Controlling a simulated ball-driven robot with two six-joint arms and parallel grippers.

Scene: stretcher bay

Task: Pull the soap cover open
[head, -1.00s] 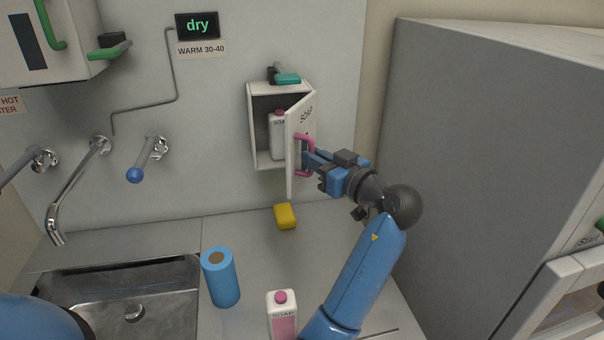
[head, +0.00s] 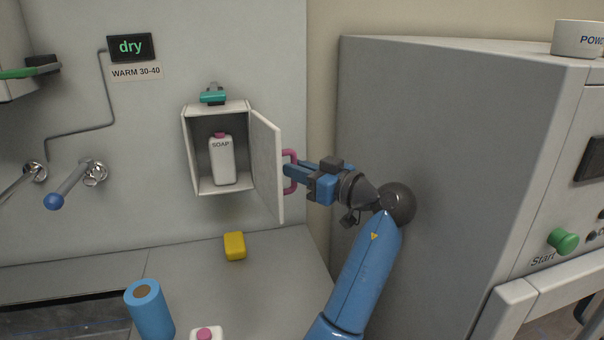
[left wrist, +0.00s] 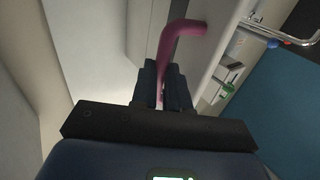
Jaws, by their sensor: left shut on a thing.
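The soap cover (head: 268,165) is a pale hinged door, standing wide open on the right side of a wall box (head: 188,145). Its pink handle (head: 291,187) is on the outer face. A white soap bottle (head: 222,163) stands upright inside the box, fully in sight. My left gripper (head: 291,170) is shut on the handle, to the right of the cover. In the left wrist view the pink handle (left wrist: 174,38) runs down between the two dark fingers (left wrist: 163,88). My right gripper is not in view.
A large grey machine (head: 430,150) stands close on the right of my arm. A yellow block (head: 235,246), a blue roll (head: 150,308) and a pink-capped bottle (head: 206,334) are on the counter (head: 285,270) below. A teal-handled latch (head: 213,96) sits above the box.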

